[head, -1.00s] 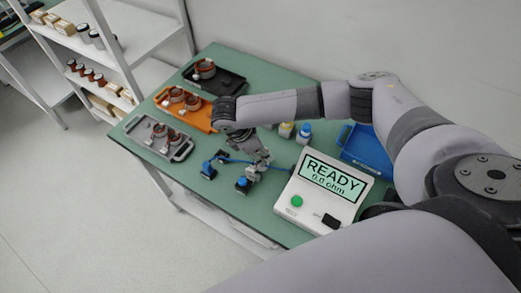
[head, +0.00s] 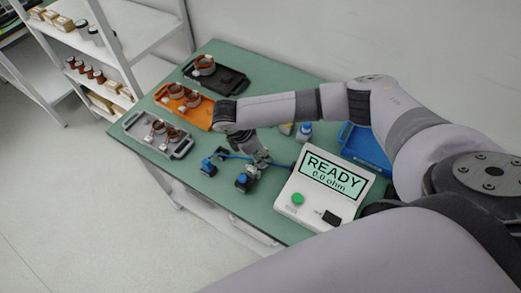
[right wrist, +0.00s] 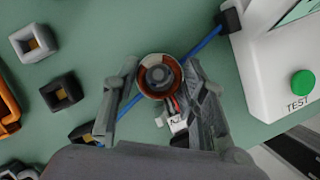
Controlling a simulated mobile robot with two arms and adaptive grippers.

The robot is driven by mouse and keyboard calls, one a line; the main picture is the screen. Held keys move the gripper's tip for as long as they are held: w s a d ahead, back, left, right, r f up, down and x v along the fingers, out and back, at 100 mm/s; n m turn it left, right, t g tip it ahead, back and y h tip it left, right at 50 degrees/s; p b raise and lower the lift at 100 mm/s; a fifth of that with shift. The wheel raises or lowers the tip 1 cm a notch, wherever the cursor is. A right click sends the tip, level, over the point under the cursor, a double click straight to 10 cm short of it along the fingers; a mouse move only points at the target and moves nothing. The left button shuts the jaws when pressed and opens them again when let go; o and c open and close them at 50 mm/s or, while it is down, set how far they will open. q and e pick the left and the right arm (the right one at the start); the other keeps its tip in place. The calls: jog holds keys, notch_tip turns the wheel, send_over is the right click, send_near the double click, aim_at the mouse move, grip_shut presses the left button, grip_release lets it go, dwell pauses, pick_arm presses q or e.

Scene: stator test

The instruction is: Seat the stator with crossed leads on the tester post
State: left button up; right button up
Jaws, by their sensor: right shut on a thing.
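My right gripper (right wrist: 158,92) is shut on a copper-wound stator (right wrist: 144,84), with one finger on each side of its ring. Its short red and dark leads run to a white connector (right wrist: 178,122); I cannot tell whether they cross. A grey round core, apparently the tester post (right wrist: 158,75), shows inside the ring. I cannot tell how far down the stator sits. In the head view the right gripper (head: 258,160) is low over the table, left of the white tester (head: 287,207), whose screen reads READY 0.0 ohm. The left gripper is not in view.
Grey (head: 183,153), orange (head: 203,121) and black (head: 232,82) trays with stators stand on the left of the green table. A blue tray (head: 362,150) stands behind the tester. Blue-topped blocks (head: 242,181) and a blue cable (right wrist: 205,43) lie close to the gripper.

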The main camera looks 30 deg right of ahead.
jog(key=shift+f, duration=0.35)
jog(key=o, duration=1.4)
jog(key=shift+c, duration=0.2)
jog(key=v, duration=1.2)
jog(key=shift+s, duration=0.1)
